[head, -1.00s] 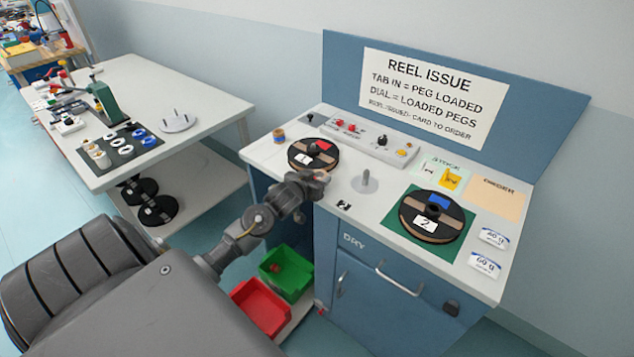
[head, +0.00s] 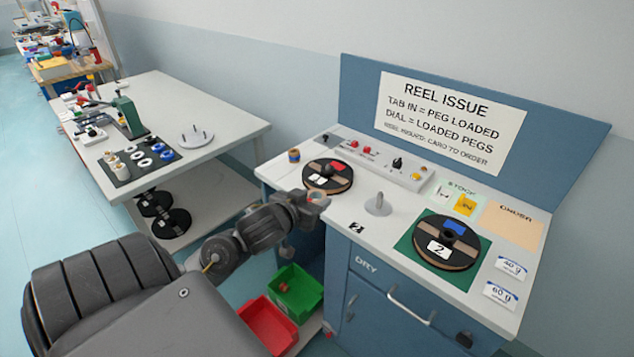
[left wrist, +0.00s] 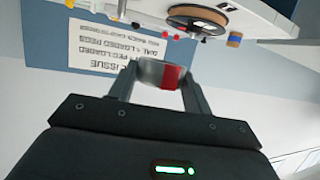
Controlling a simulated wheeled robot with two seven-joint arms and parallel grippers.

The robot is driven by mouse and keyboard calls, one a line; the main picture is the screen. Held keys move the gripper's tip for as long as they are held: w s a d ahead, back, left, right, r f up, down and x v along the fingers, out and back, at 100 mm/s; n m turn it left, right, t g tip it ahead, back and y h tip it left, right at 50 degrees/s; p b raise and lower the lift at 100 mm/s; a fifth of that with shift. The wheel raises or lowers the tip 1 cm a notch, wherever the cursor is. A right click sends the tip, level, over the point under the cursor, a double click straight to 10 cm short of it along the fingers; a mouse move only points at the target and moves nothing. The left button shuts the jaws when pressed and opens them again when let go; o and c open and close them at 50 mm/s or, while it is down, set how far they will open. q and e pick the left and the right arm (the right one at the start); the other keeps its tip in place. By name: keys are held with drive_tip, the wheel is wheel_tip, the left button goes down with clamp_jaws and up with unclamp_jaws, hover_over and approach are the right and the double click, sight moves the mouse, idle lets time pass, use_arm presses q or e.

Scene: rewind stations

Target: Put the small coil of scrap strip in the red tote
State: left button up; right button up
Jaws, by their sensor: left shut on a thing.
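My left gripper (head: 312,200) is held out in front of the near left edge of the reel issue bench. It is shut on the small coil (left wrist: 160,74), a thin pale ring with a red patch. The coil sits between the two fingertips in the left wrist view and shows only small in the head view (head: 316,197). The red tote (head: 266,324) stands low at the bench's left side, below the gripper, and what I see of its inside looks empty. My right gripper is not in view.
A green tote (head: 306,293) with a small reddish thing in it stands beside the red one. The bench top (head: 350,212) carries a reel (head: 328,187), a bare peg (head: 378,204) and a reel marked 2 (head: 465,248). A white table (head: 225,130) stands to the left.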

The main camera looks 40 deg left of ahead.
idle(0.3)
use_arm(q)
drive_tip(key=w+d+r+m+h, duration=0.1)
drive_tip(key=w+d+r, duration=0.3)
drive_tip(key=d, duration=0.5)
drive_tip(key=w+d+r+m+h, duration=0.1)
drive_tip(key=w+d+r+h, duration=0.1)
drive_tip(key=w+d+r, duration=0.3)
drive_tip(key=d+r, duration=0.4)
drive_tip(key=shift+w+d, duration=0.2)
drive_tip(key=shift+d, duration=0.2)
drive_tip(key=shift+f, duration=0.15)
